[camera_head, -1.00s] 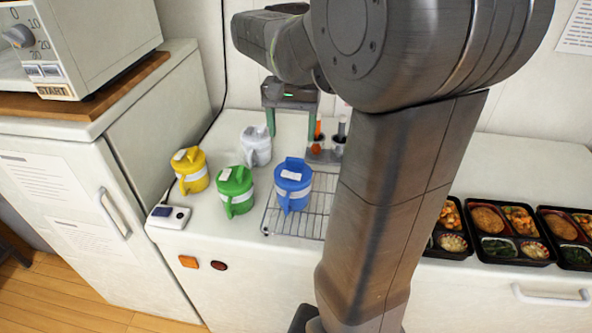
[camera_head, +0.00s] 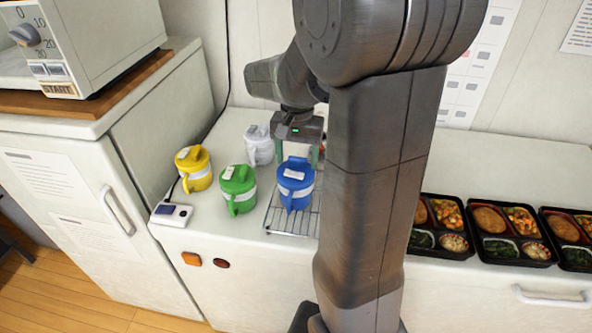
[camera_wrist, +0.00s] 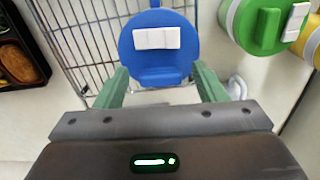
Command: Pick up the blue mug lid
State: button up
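The blue mug lid (camera_head: 296,172) sits on the blue mug (camera_head: 296,193), which stands on a wire rack. In the wrist view the lid (camera_wrist: 157,42) is a blue disc with a white label and a raised blue grip. My gripper (camera_wrist: 160,80) is open, with its green fingers at either side of the lid's near edge and nothing seen between them but the lid's near part. In the head view my gripper (camera_head: 298,155) is just behind the blue mug, and the mug hides part of it. I cannot tell whether the fingers touch the lid.
The green mug (camera_head: 238,190) stands close left of the blue one. A yellow mug (camera_head: 194,168) and a white mug (camera_head: 259,145) are farther left and back. The wire rack (camera_head: 291,222) lies under the blue mug. Bento trays (camera_head: 438,243) line the right side.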

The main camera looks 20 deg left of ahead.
aim_at(297, 159)
jog(key=c, duration=1)
notch_tip(297, 159, up, 9)
jog(key=p, duration=0.3)
jog(key=shift+w+f+p, duration=0.1)
jog(key=shift+f+p, duration=0.1)
jog(key=shift+p, duration=0.1)
jog(key=shift+f+p, duration=0.3)
jog(key=shift+f, duration=0.2)
jog(key=shift+f+b, duration=2.6)
jog(key=shift+f, duration=0.75)
